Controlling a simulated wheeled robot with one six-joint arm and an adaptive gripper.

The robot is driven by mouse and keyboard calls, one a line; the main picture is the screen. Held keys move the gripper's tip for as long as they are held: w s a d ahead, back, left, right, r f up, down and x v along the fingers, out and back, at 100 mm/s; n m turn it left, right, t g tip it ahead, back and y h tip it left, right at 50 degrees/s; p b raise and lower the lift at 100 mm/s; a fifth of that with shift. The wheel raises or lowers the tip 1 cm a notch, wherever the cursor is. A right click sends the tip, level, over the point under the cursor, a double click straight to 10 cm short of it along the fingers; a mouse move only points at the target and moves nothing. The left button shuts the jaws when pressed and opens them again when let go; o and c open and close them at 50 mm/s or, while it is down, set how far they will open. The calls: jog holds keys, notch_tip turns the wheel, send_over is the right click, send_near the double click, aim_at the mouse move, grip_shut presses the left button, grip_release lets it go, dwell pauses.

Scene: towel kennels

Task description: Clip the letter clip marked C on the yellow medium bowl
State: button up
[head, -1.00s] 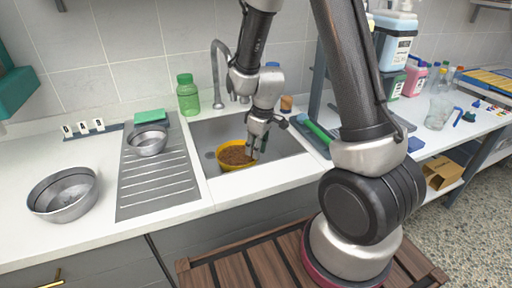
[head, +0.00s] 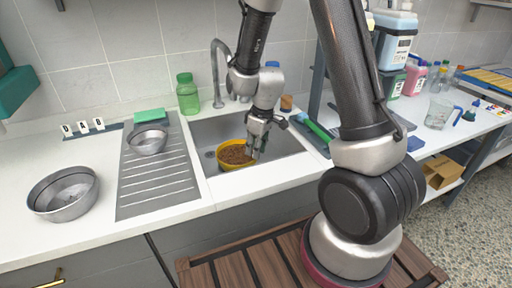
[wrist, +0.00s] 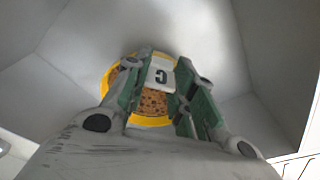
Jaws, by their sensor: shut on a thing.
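The yellow bowl (head: 233,164) stands in the sink, filled with brown kibble; it also shows in the wrist view (wrist: 106,82). My gripper (head: 254,152) is over the bowl's right side. In the wrist view my gripper (wrist: 160,92) is shut on a white clip marked C (wrist: 160,74), held between the green fingers. The clip is over or at the bowl's far rim; I cannot tell whether it touches the rim. The clip is hidden behind the fingers in the head view.
A faucet (head: 216,70) and a green bottle (head: 187,94) stand behind. Steel bowls (head: 64,194) (head: 148,140) are on the left, by a rack with several letter clips (head: 83,127). A green-handled brush (head: 316,129) lies right of the sink.

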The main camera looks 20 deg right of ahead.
jog(key=shift+f, duration=0.85)
dwell(1.7)
jog(key=o, duration=1.3)
jog(key=shift+c, duration=0.2)
jog(key=shift+r, duration=2.5)
